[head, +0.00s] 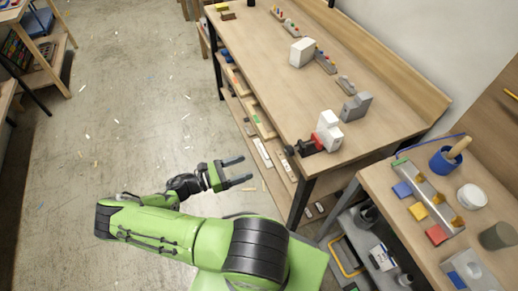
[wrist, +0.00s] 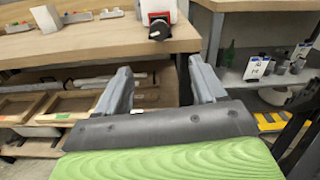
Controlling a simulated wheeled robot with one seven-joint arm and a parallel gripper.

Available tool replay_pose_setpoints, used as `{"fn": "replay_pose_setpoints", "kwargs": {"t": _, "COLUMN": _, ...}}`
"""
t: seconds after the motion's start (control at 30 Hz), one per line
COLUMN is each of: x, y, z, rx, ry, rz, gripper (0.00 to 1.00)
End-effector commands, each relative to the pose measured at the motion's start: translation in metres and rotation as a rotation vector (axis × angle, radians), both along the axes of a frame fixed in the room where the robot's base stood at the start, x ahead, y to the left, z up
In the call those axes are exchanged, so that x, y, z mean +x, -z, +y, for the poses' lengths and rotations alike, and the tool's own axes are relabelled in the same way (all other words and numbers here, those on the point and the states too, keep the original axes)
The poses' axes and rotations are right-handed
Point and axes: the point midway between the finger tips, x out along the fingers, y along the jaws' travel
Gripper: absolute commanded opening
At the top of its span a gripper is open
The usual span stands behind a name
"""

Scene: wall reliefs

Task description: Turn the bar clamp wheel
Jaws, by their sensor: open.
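The black bar clamp wheel (head: 289,150) sticks out past the front edge of the workbench (head: 290,90), near its right end. It joins a red clamp body (head: 309,145) beside a white block (head: 328,128). In the wrist view the wheel (wrist: 158,32) faces me at the bench edge, with the red body (wrist: 154,12) behind it. My gripper (head: 243,169) is open and empty over the floor side of the bench, left of the wheel and apart from it. In the wrist view my gripper's fingers (wrist: 160,70) spread below the wheel, with the wheel above the gap between them.
A shelf (head: 262,130) under the bench holds boxes and strips. Blocks and small reliefs line the bench top. A second table (head: 405,215) at right carries a blue cup (head: 445,159) and coloured blocks. The floor (head: 140,100) at left is mostly clear, with scattered chips.

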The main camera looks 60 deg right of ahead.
Motion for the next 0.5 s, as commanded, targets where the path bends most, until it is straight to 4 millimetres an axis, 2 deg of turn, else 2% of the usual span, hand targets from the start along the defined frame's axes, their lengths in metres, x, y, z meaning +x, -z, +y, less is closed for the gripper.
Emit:
{"fn": "replay_pose_setpoints", "kwargs": {"t": 0.17, "x": -0.013, "y": -0.001, "z": -0.014, "rx": -0.005, "ry": 0.001, "rz": 0.015, "gripper": 0.70}}
{"fn": "replay_pose_setpoints", "kwargs": {"t": 0.5, "x": -0.069, "y": -0.001, "z": -0.077, "rx": -0.003, "ry": 0.003, "rz": 0.014, "gripper": 0.70}}
